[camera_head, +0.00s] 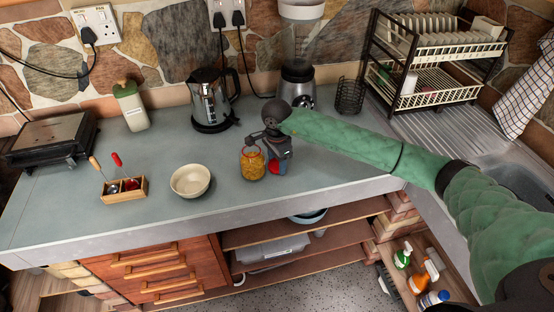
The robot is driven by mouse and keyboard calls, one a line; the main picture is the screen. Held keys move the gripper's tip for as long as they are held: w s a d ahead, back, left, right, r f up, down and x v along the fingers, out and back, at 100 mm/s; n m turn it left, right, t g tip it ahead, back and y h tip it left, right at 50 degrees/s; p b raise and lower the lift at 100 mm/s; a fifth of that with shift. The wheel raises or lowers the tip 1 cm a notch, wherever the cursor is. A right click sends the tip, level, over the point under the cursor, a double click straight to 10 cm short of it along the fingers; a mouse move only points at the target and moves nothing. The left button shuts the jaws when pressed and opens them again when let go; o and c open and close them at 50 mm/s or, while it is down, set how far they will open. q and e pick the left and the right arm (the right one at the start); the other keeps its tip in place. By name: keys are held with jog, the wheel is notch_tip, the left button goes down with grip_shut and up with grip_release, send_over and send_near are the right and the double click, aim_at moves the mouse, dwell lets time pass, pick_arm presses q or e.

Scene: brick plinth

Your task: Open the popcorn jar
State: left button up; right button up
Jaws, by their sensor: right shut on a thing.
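The popcorn jar (252,165) is a small clear jar filled with yellow-orange kernels. It stands upright on the grey counter, right of the cream bowl. My right gripper (254,142) reaches in from the right and is shut at the top of the jar. Its dark fingers cover much of the jar's top, so I cannot tell whether they grip the lid or the rim. My left gripper is not in view.
A cream bowl (190,180) and a wooden utensil box (124,188) stand left of the jar. A kettle (208,100), blender (297,80) and green-lidded canister (131,106) stand behind. A dish rack (430,60) is at right. The counter's front left is clear.

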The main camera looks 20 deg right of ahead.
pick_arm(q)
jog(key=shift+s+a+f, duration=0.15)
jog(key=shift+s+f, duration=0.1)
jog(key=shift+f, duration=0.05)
pick_arm(e)
jog(key=shift+f, duration=0.3)
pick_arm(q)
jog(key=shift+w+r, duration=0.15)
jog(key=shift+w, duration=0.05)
pick_arm(e)
jog(key=shift+f, duration=0.15)
jog(key=o, duration=1.1)
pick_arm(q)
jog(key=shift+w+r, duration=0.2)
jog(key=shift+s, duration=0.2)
